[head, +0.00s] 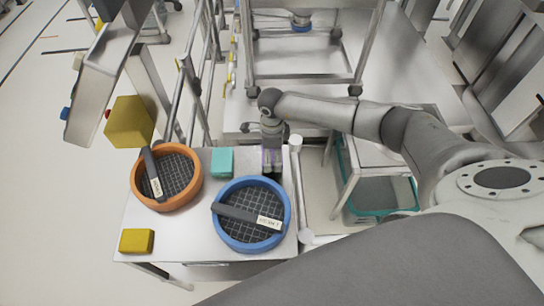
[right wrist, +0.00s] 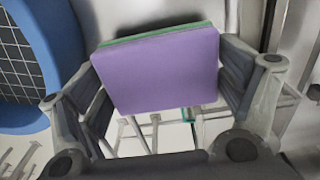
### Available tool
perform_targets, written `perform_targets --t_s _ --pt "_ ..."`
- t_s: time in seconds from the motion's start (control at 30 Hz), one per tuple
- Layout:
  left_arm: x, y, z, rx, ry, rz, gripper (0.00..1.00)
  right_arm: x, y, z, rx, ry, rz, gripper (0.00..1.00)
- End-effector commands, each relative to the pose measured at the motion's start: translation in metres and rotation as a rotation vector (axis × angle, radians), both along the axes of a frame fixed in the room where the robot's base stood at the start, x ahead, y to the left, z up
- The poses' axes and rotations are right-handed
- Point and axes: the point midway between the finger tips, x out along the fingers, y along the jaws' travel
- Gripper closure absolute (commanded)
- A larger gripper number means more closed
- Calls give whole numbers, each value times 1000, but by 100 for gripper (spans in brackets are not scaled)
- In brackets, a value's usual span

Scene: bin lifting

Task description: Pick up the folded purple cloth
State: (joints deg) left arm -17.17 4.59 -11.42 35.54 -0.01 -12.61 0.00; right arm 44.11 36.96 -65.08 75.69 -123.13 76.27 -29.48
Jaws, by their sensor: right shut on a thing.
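My right gripper (head: 271,160) is at the back right of the small table, just behind the blue round bin. In the right wrist view its two fingers (right wrist: 157,85) press on opposite sides of the folded purple cloth (right wrist: 157,68). The cloth is a flat square with a green layer showing along its far edge. In the head view only a little purple shows between the fingers, and the gripper hides the rest. I cannot tell whether the cloth touches the tabletop. My left gripper is not in view.
The table (head: 190,258) bears an orange bin (head: 195,182), a blue bin (head: 284,222), a teal folded cloth (head: 222,162) and a yellow one (head: 137,241). A yellow cube (head: 129,122) shows at upper left. A metal cart (head: 305,78) stands behind, and a teal-rimmed tub (head: 385,212) is at right.

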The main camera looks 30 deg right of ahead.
Motion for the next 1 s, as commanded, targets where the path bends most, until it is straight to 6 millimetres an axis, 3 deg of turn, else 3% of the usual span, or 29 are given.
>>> perform_targets --t_s 0.57,1.0 --pt "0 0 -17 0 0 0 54 -49 1 63 -1 -3 2 33" --pt "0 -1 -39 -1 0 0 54 -111 3 90 -1 -3 1 33"
